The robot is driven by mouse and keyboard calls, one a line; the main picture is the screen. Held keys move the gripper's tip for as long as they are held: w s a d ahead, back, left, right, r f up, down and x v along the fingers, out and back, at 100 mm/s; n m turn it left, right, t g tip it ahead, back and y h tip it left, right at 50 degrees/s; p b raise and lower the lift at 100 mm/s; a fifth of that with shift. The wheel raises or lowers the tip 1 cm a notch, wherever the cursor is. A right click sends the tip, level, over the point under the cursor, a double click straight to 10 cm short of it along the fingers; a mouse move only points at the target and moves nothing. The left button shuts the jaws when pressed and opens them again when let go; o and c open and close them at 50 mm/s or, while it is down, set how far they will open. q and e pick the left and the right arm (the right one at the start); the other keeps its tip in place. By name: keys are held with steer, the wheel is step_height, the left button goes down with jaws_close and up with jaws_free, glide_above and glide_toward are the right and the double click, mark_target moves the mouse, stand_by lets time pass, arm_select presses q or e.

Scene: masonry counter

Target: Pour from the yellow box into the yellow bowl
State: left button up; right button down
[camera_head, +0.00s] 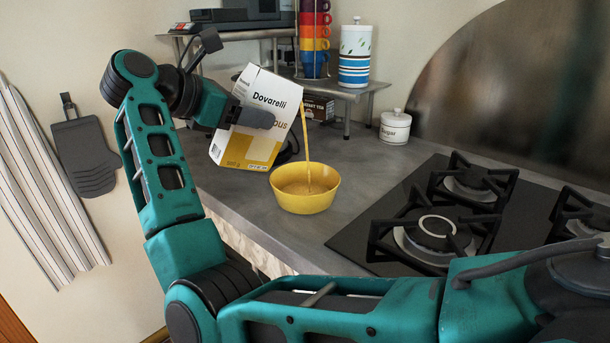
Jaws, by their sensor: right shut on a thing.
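The yellow box (257,90), white and yellow with "Dovarelli" printed on it, is tilted and held above the counter. A thin yellow-orange stream (305,140) runs from its upper right corner down into the yellow bowl (305,204). The bowl stands upright on the grey counter near its front edge, with yellowish contents inside. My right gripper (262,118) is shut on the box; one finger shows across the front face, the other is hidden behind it. My left gripper is not in view.
A black gas hob (390,220) lies right of the bowl. A white sugar jar (395,127) stands behind. A raised shelf (345,92) bears stacked colourful cups (313,38) and a striped canister (355,55); a dark tea box (318,107) is below. A towel and oven mitt hang left.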

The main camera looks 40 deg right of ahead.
stand_by(0.3)
steer(key=shift+r, duration=0.1)
stand_by(0.5)
steer(key=shift+r, duration=0.15)
steer(key=shift+f+y, duration=0.25)
steer(key=shift+y, duration=0.05)
